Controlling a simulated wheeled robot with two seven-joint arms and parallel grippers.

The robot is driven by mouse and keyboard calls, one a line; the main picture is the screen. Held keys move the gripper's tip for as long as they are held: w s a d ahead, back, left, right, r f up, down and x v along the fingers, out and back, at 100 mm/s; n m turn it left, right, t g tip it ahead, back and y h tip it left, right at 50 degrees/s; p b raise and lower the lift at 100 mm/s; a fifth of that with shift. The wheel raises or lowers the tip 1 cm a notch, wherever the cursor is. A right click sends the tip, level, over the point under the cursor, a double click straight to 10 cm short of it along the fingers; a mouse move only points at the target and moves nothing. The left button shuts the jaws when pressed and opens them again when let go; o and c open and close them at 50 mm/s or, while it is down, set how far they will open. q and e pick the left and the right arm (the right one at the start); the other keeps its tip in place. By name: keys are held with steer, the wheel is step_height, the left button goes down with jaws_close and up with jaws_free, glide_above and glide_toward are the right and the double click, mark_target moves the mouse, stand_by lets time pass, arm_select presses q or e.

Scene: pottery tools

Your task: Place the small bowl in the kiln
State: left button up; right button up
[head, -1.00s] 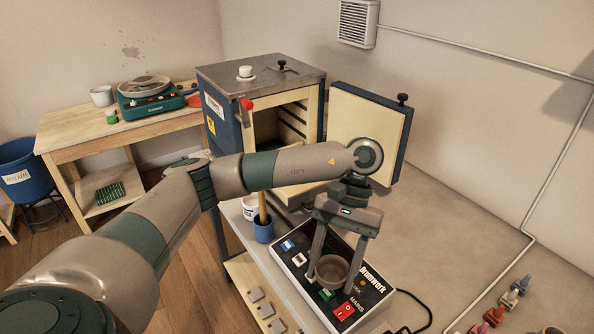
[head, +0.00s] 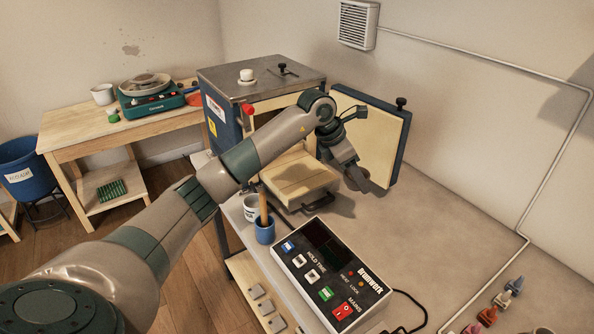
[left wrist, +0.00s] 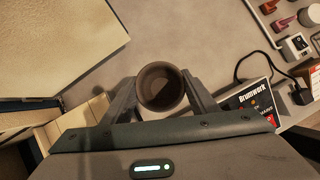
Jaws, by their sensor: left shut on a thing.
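The small bowl (left wrist: 161,86) is round, dark grey-brown and empty. In the left wrist view it sits between the two fingers of my left gripper (left wrist: 160,98), which is shut on it. In the head view the left gripper (head: 351,170) hangs tilted in front of the open kiln door, and the bowl is hard to make out. The kiln (head: 222,128) is a blue box with a grey metal top. Its door (head: 372,140) stands open to the right. My forearm hides much of the kiln opening. My right gripper is not in view.
A pale slab with a dark handle (head: 298,178) juts out before the kiln. The control box (head: 330,270) stands nearer, beside a blue cup (head: 265,233) and a white mug (head: 250,207). Small coloured items lie at the lower right. The table right of the door is clear.

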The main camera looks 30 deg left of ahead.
mark_target(305, 179)
arm_select(q)
steer(key=w+a+r+n+t+y, duration=0.1)
steer(key=w+a+r+n+y, duration=0.1)
steer(key=w+a+n, duration=0.3)
steer(key=a+n+y, duration=0.1)
steer(key=a+n, duration=0.1)
steer(key=n, duration=0.1)
steer(key=shift+w+r+t+y+p, duration=0.2)
steer(key=shift+w+t+y+p, duration=0.1)
steer(key=shift+w+p, duration=0.05)
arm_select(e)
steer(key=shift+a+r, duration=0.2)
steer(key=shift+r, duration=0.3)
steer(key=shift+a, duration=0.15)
arm_select(q)
steer(key=shift+a+f, duration=0.1)
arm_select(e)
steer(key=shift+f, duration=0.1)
